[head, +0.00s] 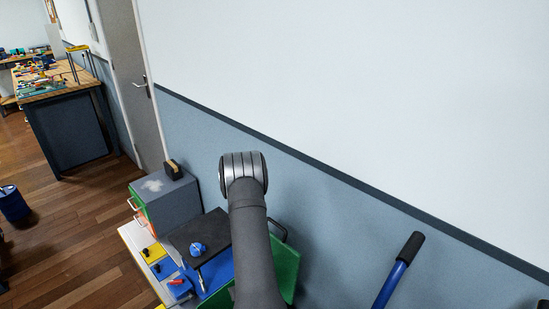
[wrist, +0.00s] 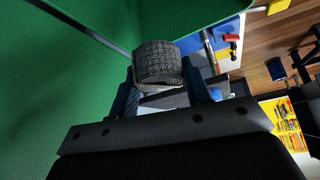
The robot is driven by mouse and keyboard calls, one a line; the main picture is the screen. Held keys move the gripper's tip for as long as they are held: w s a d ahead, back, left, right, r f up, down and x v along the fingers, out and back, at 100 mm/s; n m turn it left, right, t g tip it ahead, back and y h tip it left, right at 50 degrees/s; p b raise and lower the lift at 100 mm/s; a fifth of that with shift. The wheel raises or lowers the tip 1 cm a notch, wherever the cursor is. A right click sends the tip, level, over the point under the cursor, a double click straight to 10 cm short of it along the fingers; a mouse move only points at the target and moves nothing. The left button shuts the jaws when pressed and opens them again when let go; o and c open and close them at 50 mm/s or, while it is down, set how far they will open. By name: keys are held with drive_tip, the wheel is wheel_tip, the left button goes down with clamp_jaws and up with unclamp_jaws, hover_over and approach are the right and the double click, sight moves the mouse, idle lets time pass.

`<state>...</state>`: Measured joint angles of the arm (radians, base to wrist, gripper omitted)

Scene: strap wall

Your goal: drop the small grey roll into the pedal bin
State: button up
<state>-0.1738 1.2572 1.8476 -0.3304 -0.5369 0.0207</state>
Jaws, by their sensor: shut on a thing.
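The small grey roll (wrist: 157,62), dark with a ribbed or woven surface, is between the two fingers of my gripper (wrist: 160,83) in the wrist view. My gripper is shut on it and holds it in front of a large green surface (wrist: 60,75). In the head view my arm hides the gripper and the roll. A dark blue round container (head: 14,204) stands on the floor at the left edge of the head view and may be the pedal bin; a similar dark cylinder (wrist: 275,69) shows at the right of the wrist view.
A green box or panel (head: 285,266) is behind my arm. Beside it stand a grey cabinet (head: 166,199) and a low surface with blue and yellow parts (head: 145,245). A blue bar with a black grip (head: 396,272) rises at right. Wooden floor (head: 65,235) is open at left.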

drive_tip(key=shift+f, duration=1.95)
drive_tip(key=o, duration=1.1)
drive_tip(key=shift+c, duration=0.2)
drive_tip(key=shift+r, duration=0.1)
drive_tip(key=v, duration=1.7)
drive_tip(key=shift+s+d, duration=0.1)
drive_tip(key=x, duration=1.7)
